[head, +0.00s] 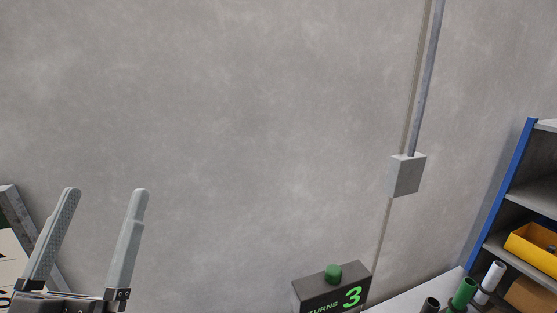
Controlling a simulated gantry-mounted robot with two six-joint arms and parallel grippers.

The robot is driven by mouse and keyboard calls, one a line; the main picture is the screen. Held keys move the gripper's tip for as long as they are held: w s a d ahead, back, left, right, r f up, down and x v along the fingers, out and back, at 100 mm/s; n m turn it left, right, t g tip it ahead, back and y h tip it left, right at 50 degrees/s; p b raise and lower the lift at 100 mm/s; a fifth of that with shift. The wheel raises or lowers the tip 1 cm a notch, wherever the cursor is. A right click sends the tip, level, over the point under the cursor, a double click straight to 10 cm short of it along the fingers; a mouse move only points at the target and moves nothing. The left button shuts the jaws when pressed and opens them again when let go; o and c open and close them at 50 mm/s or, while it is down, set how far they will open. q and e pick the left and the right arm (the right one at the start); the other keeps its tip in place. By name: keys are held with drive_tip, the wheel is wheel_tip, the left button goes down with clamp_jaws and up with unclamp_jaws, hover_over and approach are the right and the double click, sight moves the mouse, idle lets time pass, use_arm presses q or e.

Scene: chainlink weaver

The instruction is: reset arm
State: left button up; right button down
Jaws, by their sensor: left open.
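My left gripper (106,193) shows at the lower left, its two grey fingers pointing up and spread apart. Nothing is between the fingers, and the bare wall is behind them. Its base is cut off by the bottom edge of the view. My right gripper is not in view.
A dark box (318,291) with a green button (333,272) and the display "TURNS 3" stands at the bottom. Right of it are green, white and dark cylinders (464,292) and a blue-framed shelf (502,195) with a yellow bin (530,247). A grey wall box (406,175) has a conduit.

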use_arm(q)
drive_tip(key=s+d+r+m+h+p, duration=0.1)
drive_tip(key=s+d+r+h+p, duration=0.1)
drive_tip(key=r+p, duration=0.4)
drive_tip(key=s+d+r+m+t+h+p, duration=0.1)
drive_tip(key=s+r+p, duration=0.3)
drive_tip(key=r, duration=1.1)
drive_tip(key=shift+d+r+t+h+p, duration=0.35)
drive_tip(key=shift+d+p, duration=0.5)
drive_tip(key=shift+p, duration=0.4)
wheel_tip(320, 180, down, 27)
drive_tip(key=b, duration=2.7)
drive_tip(key=shift+f, duration=0.2)
drive_tip(key=shift+s, duration=0.1)
drive_tip(key=shift+f+b, duration=2.65)
drive_tip(key=shift+b, duration=0.2)
